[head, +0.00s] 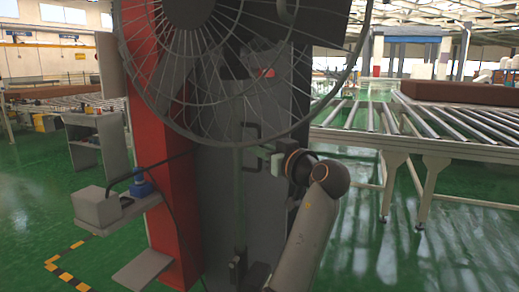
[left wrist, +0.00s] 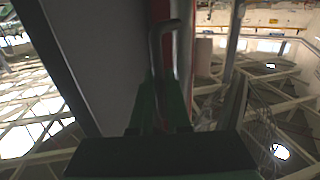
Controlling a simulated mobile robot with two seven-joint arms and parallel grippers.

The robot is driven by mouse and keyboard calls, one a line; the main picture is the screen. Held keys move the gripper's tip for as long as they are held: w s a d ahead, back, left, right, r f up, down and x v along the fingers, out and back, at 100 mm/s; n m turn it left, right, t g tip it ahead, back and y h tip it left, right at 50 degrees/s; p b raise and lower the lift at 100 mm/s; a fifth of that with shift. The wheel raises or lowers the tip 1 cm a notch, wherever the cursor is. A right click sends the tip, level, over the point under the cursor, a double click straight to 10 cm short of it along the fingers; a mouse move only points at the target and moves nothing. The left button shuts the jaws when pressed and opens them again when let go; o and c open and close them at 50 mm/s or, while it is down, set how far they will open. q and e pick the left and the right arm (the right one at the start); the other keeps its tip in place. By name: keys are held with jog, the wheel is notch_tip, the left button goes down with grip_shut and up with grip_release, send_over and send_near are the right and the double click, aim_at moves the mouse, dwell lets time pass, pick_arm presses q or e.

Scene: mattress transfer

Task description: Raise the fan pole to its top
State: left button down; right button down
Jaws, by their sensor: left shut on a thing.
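The fan (head: 225,95) with its round wire cage stands close in front of me, cut off at the top in the head view. Its thin fan pole (head: 239,210) runs down below the cage. A dark bent handle (head: 252,124) shows beside the top of the visible pole. My left gripper (head: 264,155) is at the handle, just right of the pole. In the left wrist view its two dark fingers (left wrist: 160,108) close around the grey handle bar (left wrist: 155,55), whose top bends over. The exact contact is dim. My right gripper is out of view.
A red column (head: 172,215) and grey panel stand behind the fan. A grey box (head: 97,206) on a low arm is at the left, with a black cable. A roller conveyor (head: 430,125) fills the right. Green floor is open at the lower left.

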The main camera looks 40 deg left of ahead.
pick_arm(q)
jog(key=shift+r, duration=0.45)
jog(key=c, duration=1.1)
grip_release()
jog(key=shift+o, duration=1.1)
jog(key=shift+f, duration=0.2)
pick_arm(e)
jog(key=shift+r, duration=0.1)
pick_arm(q)
jog(key=shift+d, duration=0.1)
jog(key=v, duration=1.2)
jog(key=shift+d, duration=0.15)
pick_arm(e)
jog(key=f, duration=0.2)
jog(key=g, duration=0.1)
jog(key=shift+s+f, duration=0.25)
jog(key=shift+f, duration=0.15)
pick_arm(q)
jog(key=shift+s, duration=0.15)
